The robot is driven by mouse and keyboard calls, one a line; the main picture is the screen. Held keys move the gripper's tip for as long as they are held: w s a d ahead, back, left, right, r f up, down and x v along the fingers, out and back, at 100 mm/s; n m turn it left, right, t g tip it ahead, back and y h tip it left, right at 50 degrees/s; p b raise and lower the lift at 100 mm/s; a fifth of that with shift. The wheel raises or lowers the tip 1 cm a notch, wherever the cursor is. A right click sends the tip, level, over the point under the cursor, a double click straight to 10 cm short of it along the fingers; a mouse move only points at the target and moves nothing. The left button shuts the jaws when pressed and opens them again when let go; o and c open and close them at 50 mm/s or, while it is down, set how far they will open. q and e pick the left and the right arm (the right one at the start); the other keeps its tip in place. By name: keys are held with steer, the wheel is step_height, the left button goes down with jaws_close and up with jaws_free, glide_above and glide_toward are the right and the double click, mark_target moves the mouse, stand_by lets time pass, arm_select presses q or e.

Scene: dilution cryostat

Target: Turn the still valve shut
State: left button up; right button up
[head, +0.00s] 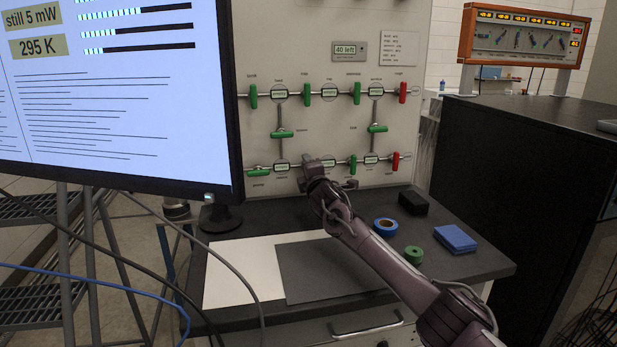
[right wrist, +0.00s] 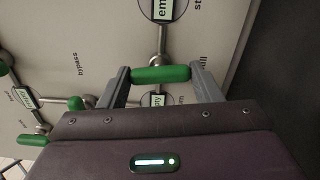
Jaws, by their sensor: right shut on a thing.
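The valve handle in my right gripper is a green bar (right wrist: 160,74) on the panel's lower pipe row. A partly hidden label ending in "ill" is beside it. In the right wrist view the bar lies crosswise to the short pipe leading to a round gauge (right wrist: 163,8). My right gripper (right wrist: 162,76) has one finger at each end of the bar and is shut on it. In the head view my right gripper (head: 312,165) is at the lower row and hides this handle. My left gripper is not in view.
Other valves sit close by on the panel (head: 300,60): a green handle (head: 258,170) to the left, another green one (head: 352,165) and a red one (head: 395,162) to the right. A monitor (head: 110,130) stands at left. Blue tape (head: 385,226) and green tape (head: 413,254) lie on the bench.

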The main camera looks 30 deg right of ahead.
steer(key=shift+f+m, duration=0.15)
steer(key=shift+m, duration=0.55)
steer(key=shift+m+b, duration=0.3)
steer(key=o, duration=1)
steer(key=shift+s, duration=0.15)
steer(key=shift+s+a+b, duration=0.2)
steer(key=shift+s+b, duration=0.1)
steer(key=shift+s, duration=0.3)
steer(key=b+v, duration=0.1)
steer(key=v, duration=0.4)
steer(key=shift+s+b, duration=0.2)
steer(key=shift+b, duration=0.1)
steer(key=shift+s+a, duration=0.2)
steer(key=shift+s, duration=0.25)
